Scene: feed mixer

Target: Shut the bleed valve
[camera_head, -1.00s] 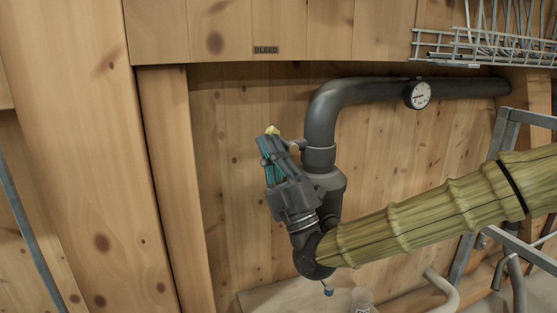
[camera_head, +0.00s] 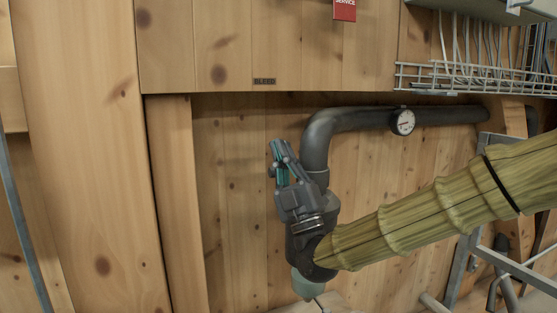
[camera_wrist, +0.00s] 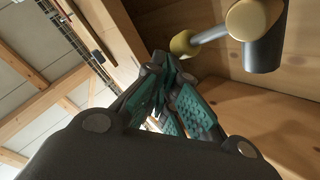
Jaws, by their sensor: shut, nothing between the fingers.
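The BLEED label (camera_head: 264,81) is on the wood board above a recess. Below it a dark pipe (camera_head: 345,119) bends down beside my gripper (camera_head: 279,150). In the wrist view a small valve fitting (camera_wrist: 265,48) shows a dark grey body, a brass-coloured round face and a stem with a yellow knob (camera_wrist: 184,43). My gripper (camera_wrist: 160,68) is shut and empty, its teal-padded fingers pointing up. The knob is just right of and above the fingertips in the wrist view; I cannot tell if they touch. In the head view the gripper hides the knob.
A pressure gauge (camera_head: 403,122) sits on the horizontal pipe to the right. A wire rack (camera_head: 470,78) hangs at upper right, above a grey metal frame (camera_head: 466,255). A red service sign (camera_head: 345,9) is at the top. A wooden post (camera_head: 178,200) stands left; bare planks lie between.

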